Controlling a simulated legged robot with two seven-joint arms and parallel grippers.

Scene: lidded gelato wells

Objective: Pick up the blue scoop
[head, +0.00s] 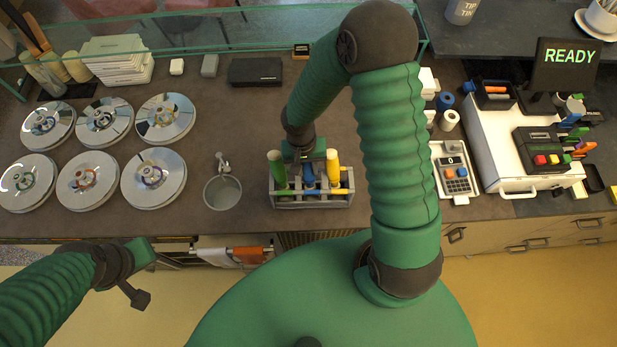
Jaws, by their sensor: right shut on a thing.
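A grey rack (312,201) on the counter holds upright scoops with coloured handles. The blue scoop (309,176) stands in the middle, between a green-handled scoop (276,168) on the left and a yellow-handled scoop (332,166) on the right. My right gripper (308,162) is directly over the rack, shut on the blue scoop's handle top, which it partly hides. The scoop is still within the rack. My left gripper (142,276) is at the lower left, in front of the counter edge, away from the rack; its finger opening is unclear.
Several round lidded wells (154,180) fill the left counter. A grey rinse cup (222,192) with a tap stands left of the rack. A glass guard (270,44) runs behind. A card terminal (456,175) and white till (497,150) are at right.

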